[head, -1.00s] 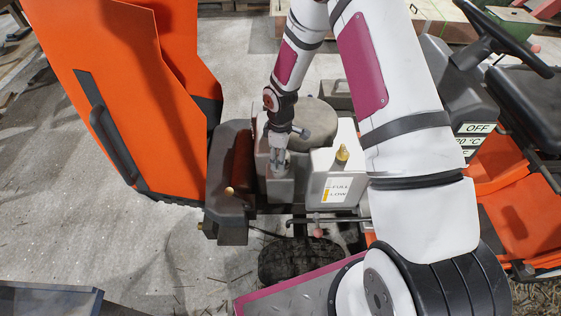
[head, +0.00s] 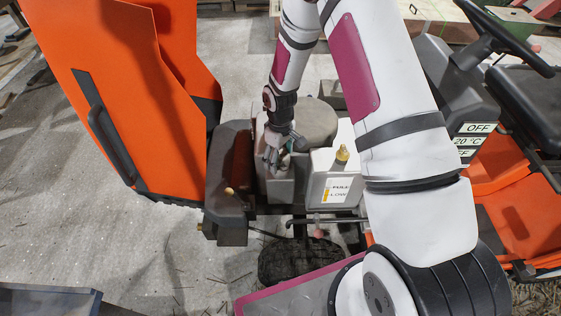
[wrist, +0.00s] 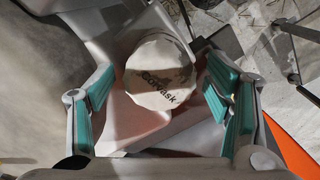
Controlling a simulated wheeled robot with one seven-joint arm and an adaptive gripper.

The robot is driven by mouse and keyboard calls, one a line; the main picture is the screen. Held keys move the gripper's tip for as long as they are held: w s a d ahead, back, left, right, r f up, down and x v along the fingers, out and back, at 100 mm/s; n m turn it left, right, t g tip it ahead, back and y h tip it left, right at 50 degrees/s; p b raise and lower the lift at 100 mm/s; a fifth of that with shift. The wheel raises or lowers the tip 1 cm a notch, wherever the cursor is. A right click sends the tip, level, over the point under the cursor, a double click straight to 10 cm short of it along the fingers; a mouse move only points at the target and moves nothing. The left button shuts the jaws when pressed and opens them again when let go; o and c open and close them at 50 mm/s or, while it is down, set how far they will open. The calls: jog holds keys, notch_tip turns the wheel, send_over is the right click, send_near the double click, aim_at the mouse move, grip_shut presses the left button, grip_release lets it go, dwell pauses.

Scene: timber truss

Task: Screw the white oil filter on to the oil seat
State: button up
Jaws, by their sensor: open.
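The white oil filter (wrist: 160,85) shows in the wrist view with its faceted end and dark lettering facing the camera. My gripper (wrist: 162,72) is open, with teal-padded fingers on the left and right of the filter and gaps on both sides. In the head view my gripper (head: 283,152) is low over the grey engine block (head: 280,186), beside the white tank. The filter cannot be made out there. The oil seat is hidden, and I cannot tell how far the filter sits on it.
A white tank (head: 326,188) with a brass cap (head: 342,155) stands close to the right of my gripper. A grey round drum (head: 314,122) is behind. A dark red cylinder (head: 241,160) and an orange hood (head: 130,100) are to the left. Open floor lies front left.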

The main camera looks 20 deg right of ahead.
notch_tip(320, 180, up, 12)
dwell(0.5)
jog(key=shift+r, duration=0.1)
jog(key=s+r+m+t+p, duration=0.1)
jog(key=s+r, duration=0.3)
jog(key=r, duration=0.4)
jog(key=s+d+r+m+p, duration=0.1)
jog(key=s+r, duration=0.3)
jog(key=r, duration=0.3)
jog(key=s+r+m+t+p, duration=0.1)
jog(key=s+r, duration=0.3)
jog(key=r, duration=0.4)
jog(key=s+r+m+t+p, duration=0.1)
jog(key=s+r, duration=0.4)
jog(key=s, duration=0.5)
jog(key=s+r+m+t+p, duration=0.1)
jog(key=s+r, duration=0.4)
jog(key=s, duration=0.5)
jog(key=shift+a+m, duration=0.35)
jog(key=shift+m, duration=0.55)
jog(key=shift+r, duration=0.1)
